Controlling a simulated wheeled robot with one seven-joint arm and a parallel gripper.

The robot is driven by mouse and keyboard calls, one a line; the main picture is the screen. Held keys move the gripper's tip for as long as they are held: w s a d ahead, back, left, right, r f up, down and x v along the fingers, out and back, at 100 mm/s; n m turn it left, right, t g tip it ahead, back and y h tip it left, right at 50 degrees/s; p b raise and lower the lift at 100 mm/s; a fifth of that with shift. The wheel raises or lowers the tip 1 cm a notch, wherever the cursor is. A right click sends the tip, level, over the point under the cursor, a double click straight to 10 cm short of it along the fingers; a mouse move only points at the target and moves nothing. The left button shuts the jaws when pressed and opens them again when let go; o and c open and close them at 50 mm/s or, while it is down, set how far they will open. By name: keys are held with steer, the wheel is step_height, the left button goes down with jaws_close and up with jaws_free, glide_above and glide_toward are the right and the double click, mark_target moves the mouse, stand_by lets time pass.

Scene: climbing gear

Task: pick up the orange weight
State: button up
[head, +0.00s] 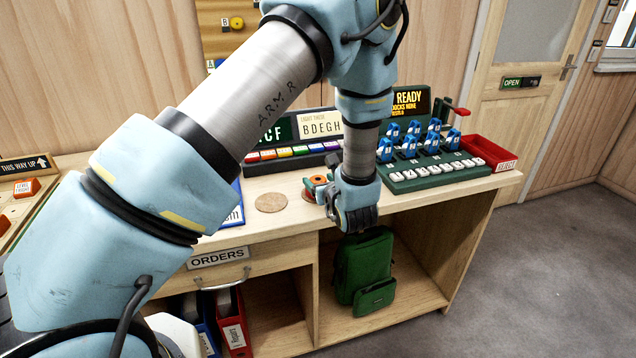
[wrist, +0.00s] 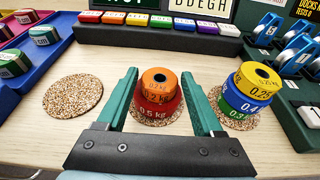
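The orange weight (wrist: 158,84) lies on top of a stack on a cork round in the wrist view. Its label is partly readable, and the red weight (wrist: 158,110) marked 0.5 kg is at the bottom. In the head view the orange top (head: 318,180) shows beside my gripper, partly hidden by it. My gripper (wrist: 160,74) is open. Its two teal fingers appear on either side of the stack in the wrist view, with nothing held. I cannot tell whether a finger touches the weights.
A second stack, with a yellow weight (wrist: 258,80) over blue and green ones, stands close on the right. An empty cork round (wrist: 73,94) lies left. A row of coloured keys (wrist: 160,22) is behind. A red tray (head: 490,152) sits at the counter's right end.

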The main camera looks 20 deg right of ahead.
jaws_close()
stand_by(0.3)
steer(key=shift+r, duration=0.15)
